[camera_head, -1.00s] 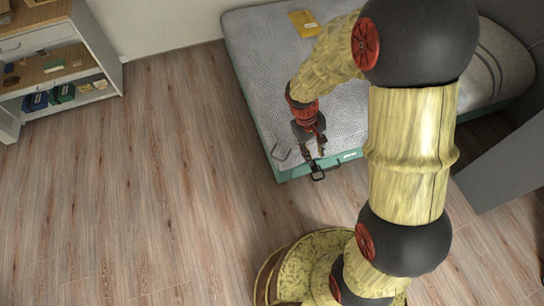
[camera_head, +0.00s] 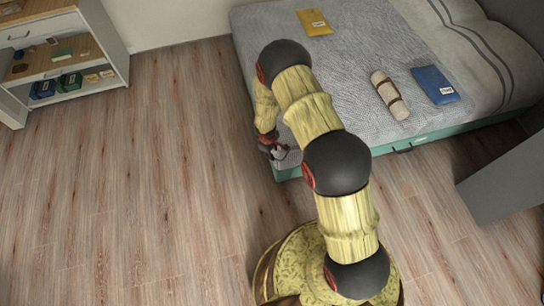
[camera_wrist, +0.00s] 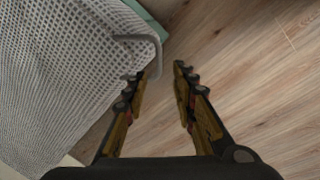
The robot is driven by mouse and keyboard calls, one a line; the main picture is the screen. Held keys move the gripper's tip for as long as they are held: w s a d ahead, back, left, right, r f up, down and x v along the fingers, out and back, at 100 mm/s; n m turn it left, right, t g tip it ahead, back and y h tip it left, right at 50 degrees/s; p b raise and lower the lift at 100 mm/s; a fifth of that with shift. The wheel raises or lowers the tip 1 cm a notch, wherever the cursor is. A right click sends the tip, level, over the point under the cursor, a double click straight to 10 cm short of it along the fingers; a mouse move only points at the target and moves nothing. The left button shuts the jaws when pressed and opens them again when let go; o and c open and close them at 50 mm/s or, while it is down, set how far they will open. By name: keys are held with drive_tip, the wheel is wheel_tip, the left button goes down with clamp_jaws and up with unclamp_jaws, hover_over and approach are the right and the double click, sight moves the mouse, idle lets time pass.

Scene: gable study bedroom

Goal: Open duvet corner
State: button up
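The duvet is a grey, finely textured cover (camera_head: 350,60) on the bed; its near-left corner is partly hidden by my arm in the head view. The wrist view shows this cover (camera_wrist: 50,70) at the left, with a grey bent loop (camera_wrist: 157,48) at its corner. My gripper (camera_head: 276,150) is beside that corner in the head view. In the wrist view my gripper (camera_wrist: 166,70) is open with nothing between its fingers. Its left fingertip is close to the loop and cover edge; I cannot tell whether they touch. The right finger is over floor.
On the bed lie a yellow packet (camera_head: 314,22), a blue packet (camera_head: 435,85) and a rolled beige bundle (camera_head: 390,95). A black handle (camera_head: 402,150) is on the green bed side. A shelf unit (camera_head: 105,35) stands at upper left. The floor (camera_head: 150,180) between is clear.

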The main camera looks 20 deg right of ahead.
drive_tip(key=f+b, duration=0.1)
drive_tip(key=f, duration=0.1)
drive_tip(key=f+b, duration=0.1)
drive_tip(key=f, duration=0.2)
drive_tip(key=w+d+f+b, duration=0.1)
drive_tip(key=f, duration=0.1)
drive_tip(key=shift+d+f, duration=0.1)
drive_tip(key=shift+f, duration=0.1)
clamp_jaws()
idle(0.8)
